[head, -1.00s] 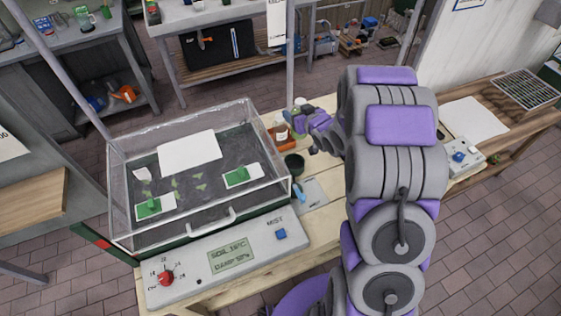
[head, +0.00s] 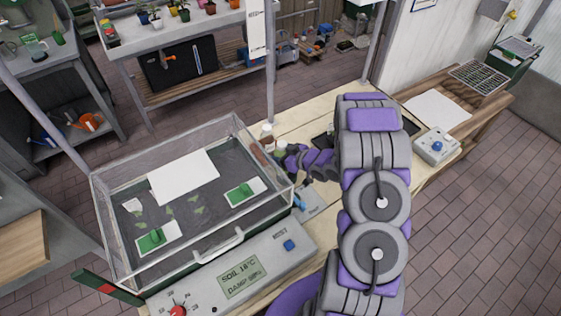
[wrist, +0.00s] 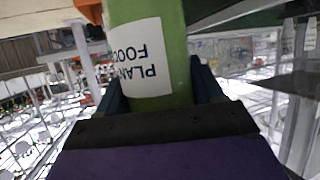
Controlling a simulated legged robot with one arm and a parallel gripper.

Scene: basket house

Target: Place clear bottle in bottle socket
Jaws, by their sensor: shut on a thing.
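My gripper (wrist: 160,100) is shut on a green bottle (wrist: 165,40) with a white label (wrist: 141,50). The label is upside down in the wrist view and its visible letters read "PLAN" and "FOO". The bottle looks green; I cannot tell whether it is clear with green contents. In the head view my gripper (head: 287,155) is low over the wooden bench, just right of the clear-lidded box. The bottle socket is not identifiable; my gripper and arm hide that spot.
The clear-lidded box (head: 237,233) stands close on the left, with a control panel (head: 243,272) in front. A white-capped bottle (head: 267,130) stands just behind my gripper. A blue-buttoned box (head: 437,146) is to the right. Bench space behind is partly clear.

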